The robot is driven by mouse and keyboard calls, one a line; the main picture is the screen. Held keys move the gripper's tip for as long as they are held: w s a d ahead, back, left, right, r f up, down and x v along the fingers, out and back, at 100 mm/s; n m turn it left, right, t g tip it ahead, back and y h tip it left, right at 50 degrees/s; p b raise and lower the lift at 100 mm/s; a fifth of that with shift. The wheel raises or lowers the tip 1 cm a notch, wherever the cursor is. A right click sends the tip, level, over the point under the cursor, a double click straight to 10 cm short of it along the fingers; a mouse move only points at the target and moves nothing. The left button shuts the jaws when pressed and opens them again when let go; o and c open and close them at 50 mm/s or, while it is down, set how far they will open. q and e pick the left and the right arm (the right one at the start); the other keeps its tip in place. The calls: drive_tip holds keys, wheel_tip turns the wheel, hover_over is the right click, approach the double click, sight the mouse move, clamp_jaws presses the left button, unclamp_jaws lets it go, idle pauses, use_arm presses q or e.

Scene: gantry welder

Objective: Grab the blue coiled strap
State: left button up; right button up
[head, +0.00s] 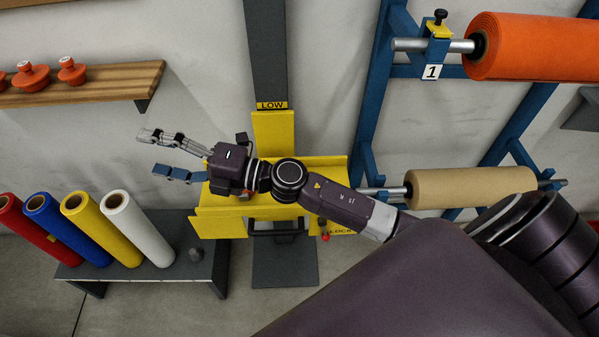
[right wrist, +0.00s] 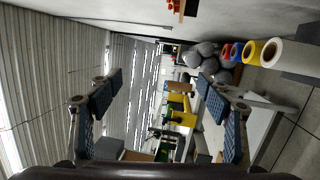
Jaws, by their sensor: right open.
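I cannot make out a blue coiled strap in either view. My right gripper (head: 150,153) is open and empty in the head view. It is held out to the left, in front of the pale wall and above the row of coloured rolls. In the right wrist view its two blue-padded fingers (right wrist: 160,84) are spread wide with nothing between them. My left gripper is in neither view.
Red, blue (head: 65,236), yellow and white rolls lean by a grey bench (head: 165,262). A wooden shelf (head: 110,82) holds orange knobbed objects. A yellow station (head: 225,222) stands behind my right arm. A blue rack (head: 370,110) carries orange (head: 535,47) and tan (head: 470,187) rolls.

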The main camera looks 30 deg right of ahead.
drive_tip(key=s+d+f+n+g+h, duration=0.2)
drive_tip(key=f+n+g, duration=0.3)
drive_tip(key=f+n, duration=0.15)
drive_tip(key=s+d+f+n+g+h, duration=0.2)
drive_tip(key=f+n+g, duration=0.3)
drive_tip(key=f, duration=0.2)
drive_tip(key=d+f+g+h, duration=0.1)
drive_tip(key=d+h, duration=0.2)
drive_tip(key=d, duration=0.5)
drive_tip(key=d+f+g+h, duration=0.1)
drive_tip(key=d+h, duration=0.3)
drive_tip(key=d, duration=0.5)
drive_tip(key=d+f+g+h, duration=0.1)
drive_tip(key=d+f+h, duration=0.2)
drive_tip(key=d, duration=0.6)
drive_tip(key=shift+s, duration=0.1)
drive_tip(key=shift+s+d+f+h, duration=0.1)
drive_tip(key=shift+d+f+h, duration=0.15)
drive_tip(key=shift+d+h, duration=0.05)
drive_tip(key=f+b, duration=0.2)
drive_tip(key=f, duration=0.1)
drive_tip(key=f+b, duration=0.3)
drive_tip(key=f, duration=0.1)
drive_tip(key=shift+w+a+f, duration=0.1)
drive_tip(key=shift+w+f, duration=0.05)
drive_tip(key=shift+w, duration=0.05)
drive_tip(key=shift+c, duration=0.3)
drive_tip(key=c, duration=1.3)
